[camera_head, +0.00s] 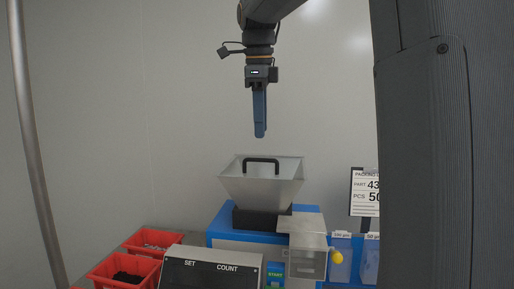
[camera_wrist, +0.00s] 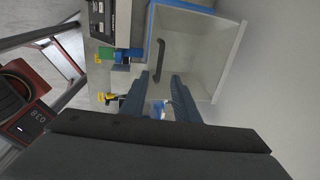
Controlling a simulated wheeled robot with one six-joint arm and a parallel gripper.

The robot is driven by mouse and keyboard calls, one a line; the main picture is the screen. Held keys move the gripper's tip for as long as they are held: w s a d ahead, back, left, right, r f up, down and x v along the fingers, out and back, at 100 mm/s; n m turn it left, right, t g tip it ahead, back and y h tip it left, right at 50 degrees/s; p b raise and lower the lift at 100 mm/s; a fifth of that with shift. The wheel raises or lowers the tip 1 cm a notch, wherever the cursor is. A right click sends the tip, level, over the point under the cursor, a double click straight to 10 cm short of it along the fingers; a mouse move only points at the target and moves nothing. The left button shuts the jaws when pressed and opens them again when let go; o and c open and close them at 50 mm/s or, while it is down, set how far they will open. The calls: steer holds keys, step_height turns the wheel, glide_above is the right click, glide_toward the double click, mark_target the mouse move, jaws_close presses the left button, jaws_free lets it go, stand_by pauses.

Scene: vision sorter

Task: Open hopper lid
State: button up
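The hopper (camera_head: 262,190) is a grey, tapered bin on a black base on top of the blue machine. Its grey lid (camera_wrist: 205,50) appears to lie flat across the top. A black bar handle (camera_head: 261,160) stands on the lid; it also shows in the wrist view (camera_wrist: 159,56), just beyond my fingertips. My gripper (camera_head: 260,136) hangs pointing down above the hopper, clear of the handle. In the wrist view its two blue fingers (camera_wrist: 162,82) are apart with nothing between them.
A SET/COUNT panel (camera_head: 212,267) and a green START button (camera_head: 275,269) are at the front. Red bins (camera_head: 125,269) stand at the left. A packing sign (camera_head: 364,192) and a clear box (camera_head: 340,245) are at the right. The air around my gripper is free.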

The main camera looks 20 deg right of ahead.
mark_target(261, 160)
steer(key=shift+w+d+f+p, duration=0.1)
steer(key=shift+w+f+p, duration=0.1)
steer(key=shift+f, duration=1.05)
steer(key=shift+w+d+f+p, duration=0.1)
steer(key=shift+w+f, duration=0.15)
steer(key=shift+f, duration=0.95)
steer(key=shift+w+d+f+p, duration=0.1)
steer(key=shift+w+f+p, duration=0.1)
steer(key=shift+f, duration=1.05)
jaws_close()
